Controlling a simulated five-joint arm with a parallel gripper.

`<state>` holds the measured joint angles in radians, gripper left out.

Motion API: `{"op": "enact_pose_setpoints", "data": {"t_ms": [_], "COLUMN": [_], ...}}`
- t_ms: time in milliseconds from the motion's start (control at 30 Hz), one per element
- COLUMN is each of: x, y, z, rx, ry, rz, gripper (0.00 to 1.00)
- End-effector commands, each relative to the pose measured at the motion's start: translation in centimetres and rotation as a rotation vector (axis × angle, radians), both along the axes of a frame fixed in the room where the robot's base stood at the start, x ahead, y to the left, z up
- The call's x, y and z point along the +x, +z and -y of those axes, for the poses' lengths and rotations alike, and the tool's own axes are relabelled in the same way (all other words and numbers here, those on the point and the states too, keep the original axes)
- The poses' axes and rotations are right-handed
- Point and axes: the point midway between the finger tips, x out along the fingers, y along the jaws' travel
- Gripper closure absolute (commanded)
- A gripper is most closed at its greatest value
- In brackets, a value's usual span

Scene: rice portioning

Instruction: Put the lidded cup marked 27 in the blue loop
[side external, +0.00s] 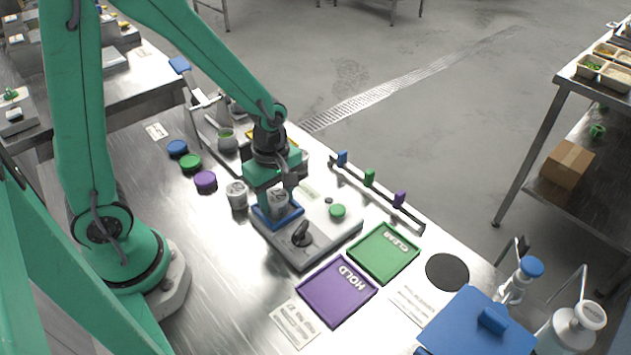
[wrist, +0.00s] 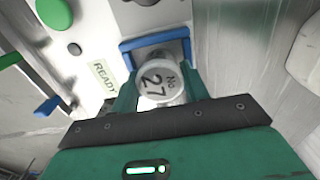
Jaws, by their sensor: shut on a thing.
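The lidded cup marked 27 (wrist: 163,80) is upright between my gripper's jaws (wrist: 166,90), its white lid and number facing the wrist camera. In the side external view, my gripper (side external: 279,193) is shut on the cup (side external: 278,204) at the blue loop (side external: 263,221). The blue loop (wrist: 153,42) is a square blue frame, and its sides show beyond and beside the cup in the wrist view. The jaws hide the near part of the loop. I cannot tell whether the cup touches the loop's floor.
The loop sits on a grey station with a black lever (side external: 301,235) and a green button (side external: 338,210). Another white cup (side external: 237,194) stands close to its left. The purple HOLD tray (side external: 316,306) and green CLEAR tray (side external: 366,268) lie in front. Coloured discs (side external: 190,163) lie behind left.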

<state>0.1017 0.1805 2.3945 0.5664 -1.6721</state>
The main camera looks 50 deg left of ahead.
Motion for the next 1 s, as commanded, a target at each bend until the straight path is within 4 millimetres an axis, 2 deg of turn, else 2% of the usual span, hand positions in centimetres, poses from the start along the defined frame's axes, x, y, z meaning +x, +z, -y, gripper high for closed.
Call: {"op": "enact_pose_setpoints", "data": {"t_ms": [33, 67, 167, 667, 1000], "x": [0.0, 0.0, 0.0, 0.0, 0.1], "y": [-0.1, -0.1, -0.1, 0.5, 3.6], "z": [0.0, 0.0, 0.0, 0.0, 0.0], "rx": [0.0, 0.0, 0.0, 0.0, 0.0], "ry": [0.0, 0.0, 0.0, 0.0, 0.0], "rz": [-0.001, -0.001, -0.001, 0.001, 0.004], "gripper": [0.82, 0.51, 0.33, 0.33, 0.33]}}
